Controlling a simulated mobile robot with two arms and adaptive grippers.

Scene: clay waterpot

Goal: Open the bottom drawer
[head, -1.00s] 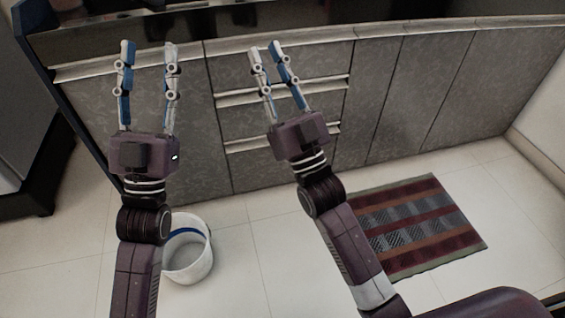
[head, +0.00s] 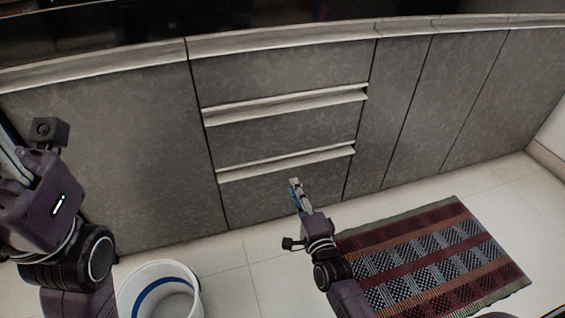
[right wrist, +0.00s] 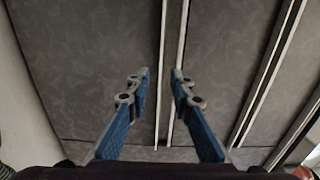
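The bottom drawer (head: 255,199) is the lowest grey front in the cabinet's drawer stack and looks closed. Its pale handle strip (head: 240,171) runs along its top edge. My right gripper (head: 295,184) is in front of this drawer, with its fingertips just below the strip in the head view. In the right wrist view its two fingers (right wrist: 162,74) are apart and empty, and the handle strip (right wrist: 177,45) runs upright in the picture past the fingertips; contact cannot be told. My left gripper (head: 14,158) is at the left edge, with its fingers partly cut off.
The upper handle strip (head: 285,104) and countertop edge (head: 110,58) lie above. A white bucket (head: 160,270) stands on the floor at lower left. A striped rug (head: 430,255) lies at right. Pale tiled floor (head: 240,275) is clear between them.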

